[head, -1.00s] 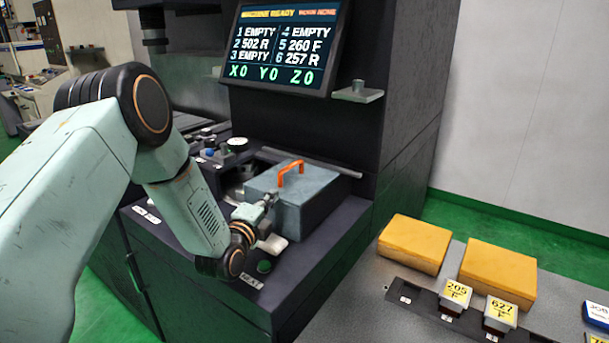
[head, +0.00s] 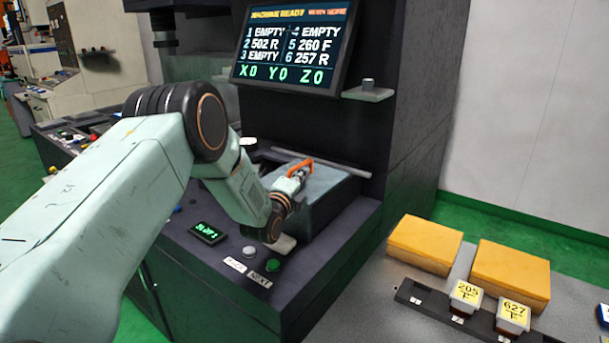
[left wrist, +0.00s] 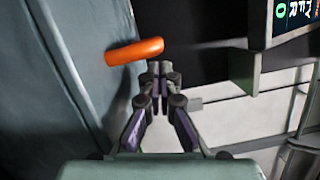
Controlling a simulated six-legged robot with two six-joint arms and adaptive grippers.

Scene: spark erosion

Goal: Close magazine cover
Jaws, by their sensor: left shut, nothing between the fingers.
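The magazine cover (head: 327,184) is a grey-blue box-like lid with an orange handle (head: 300,167), on the machine's dark deck. In the left wrist view the cover (left wrist: 85,50) fills the left side, and its orange handle (left wrist: 134,51) stands out just ahead of the fingertips. My left gripper (head: 302,174) is close to the handle in the head view; its fingers (left wrist: 158,68) are shut and empty. I cannot tell whether they touch the handle. My arm hides part of the cover and the deck behind it. My right gripper is not in view.
A screen (head: 292,45) stands above the deck. A green button (head: 272,265) and a small slot display (head: 208,233) are at the deck's front. Orange blocks (head: 425,244) and tagged holders (head: 466,296) stand on the grey table at right.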

